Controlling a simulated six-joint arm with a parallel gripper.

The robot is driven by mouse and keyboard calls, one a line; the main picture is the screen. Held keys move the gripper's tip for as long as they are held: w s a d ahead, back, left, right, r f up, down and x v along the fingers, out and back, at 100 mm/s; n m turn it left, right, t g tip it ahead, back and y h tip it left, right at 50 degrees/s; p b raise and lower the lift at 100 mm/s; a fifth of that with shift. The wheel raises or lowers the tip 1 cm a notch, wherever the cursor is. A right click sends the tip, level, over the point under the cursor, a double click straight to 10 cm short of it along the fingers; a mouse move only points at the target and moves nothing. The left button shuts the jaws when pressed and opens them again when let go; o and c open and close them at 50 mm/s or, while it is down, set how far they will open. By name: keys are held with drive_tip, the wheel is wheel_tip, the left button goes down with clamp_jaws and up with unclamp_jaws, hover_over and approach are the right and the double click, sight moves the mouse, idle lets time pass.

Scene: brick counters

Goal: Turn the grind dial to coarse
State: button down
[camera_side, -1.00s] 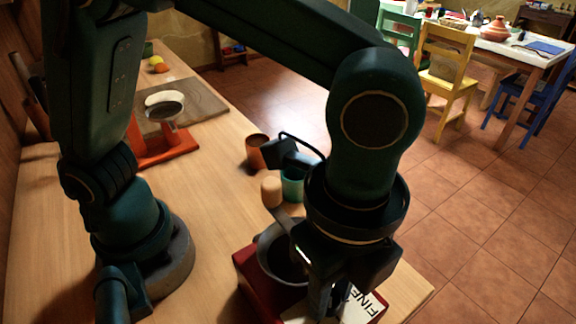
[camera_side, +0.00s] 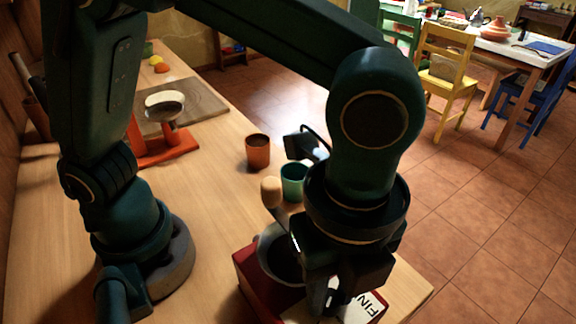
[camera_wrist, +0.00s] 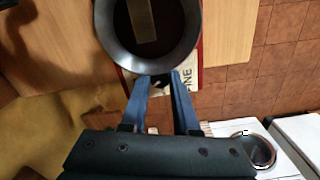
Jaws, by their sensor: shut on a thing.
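The grinder (camera_side: 243,268) is a red box at the front of the counter, with a dark round bowl (camera_side: 272,262) and a crank with a wooden knob (camera_side: 270,191). Its white front plate (camera_side: 360,309) carries the word FINE, partly covered by my gripper. My gripper (camera_side: 327,297) points down at this plate. In the wrist view my gripper's two blue fingers (camera_wrist: 160,78) are shut on the grind dial (camera_wrist: 158,90), a small dark piece between them beside the bowl's rim (camera_wrist: 150,64). Most of the dial is hidden, and I cannot read its setting.
An orange cup (camera_side: 258,152) and a teal cup (camera_side: 292,182) stand behind the grinder, near my wrist. A red scale-like stand (camera_side: 168,148) and a board (camera_side: 205,105) are farther back. The counter's middle is clear. Beyond its edge is tiled floor.

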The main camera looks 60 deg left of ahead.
sight(331, 296)
drive_tip(key=c, duration=0.7)
unclamp_jaws()
drive_tip(key=shift+o, duration=0.2)
drive_tip(key=shift+r, duration=0.1)
drive_tip(key=shift+r, duration=2.5)
